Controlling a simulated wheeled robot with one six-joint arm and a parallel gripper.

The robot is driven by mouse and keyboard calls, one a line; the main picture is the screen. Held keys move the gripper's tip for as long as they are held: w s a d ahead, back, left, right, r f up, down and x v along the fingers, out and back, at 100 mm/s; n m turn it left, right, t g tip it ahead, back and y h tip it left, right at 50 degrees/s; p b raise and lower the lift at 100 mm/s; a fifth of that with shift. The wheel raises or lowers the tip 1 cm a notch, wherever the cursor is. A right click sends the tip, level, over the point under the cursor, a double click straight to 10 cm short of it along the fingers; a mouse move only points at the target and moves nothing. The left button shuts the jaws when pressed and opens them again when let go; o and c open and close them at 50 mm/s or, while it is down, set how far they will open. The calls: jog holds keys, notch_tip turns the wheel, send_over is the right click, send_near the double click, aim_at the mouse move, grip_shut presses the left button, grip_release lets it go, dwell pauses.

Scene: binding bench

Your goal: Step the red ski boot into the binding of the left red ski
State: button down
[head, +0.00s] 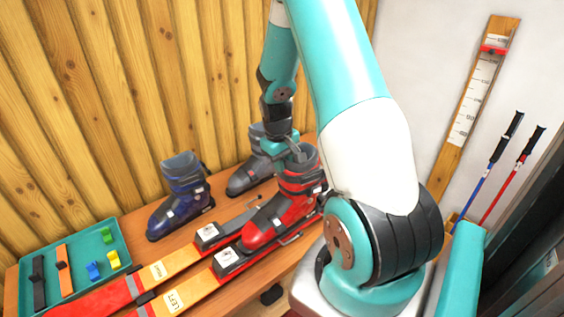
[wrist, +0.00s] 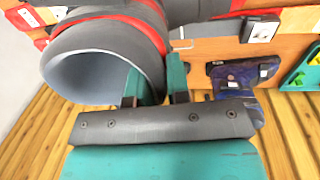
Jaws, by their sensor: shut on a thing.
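The red ski boot (head: 265,218) is upright over the left red ski, its toe pointing down-left, just behind the toe piece (head: 230,262). I cannot tell whether its sole touches the ski. The left ski (head: 190,291) bears a "LEFT" label and lies nearest me. My gripper (head: 298,150) is shut on the boot's upper cuff. In the wrist view my gripper (wrist: 155,85) has one finger inside the grey cuff opening (wrist: 95,62) and one outside. The heel part of the binding is mostly hidden by the boot and my arm.
The right ski (head: 165,268) lies parallel behind. A blue boot (head: 180,198) and a grey boot (head: 250,175) stand along the wooden wall. A teal tray (head: 117,235) with straps and small blocks is at left. Poles (head: 505,165) and a measuring board (head: 470,100) are at right.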

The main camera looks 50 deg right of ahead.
jog(key=shift+f, duration=0.15)
jog(key=c, duration=0.5)
grip_release()
jog(key=shift+r+p, duration=4.05)
jog(key=shift+r, duration=1)
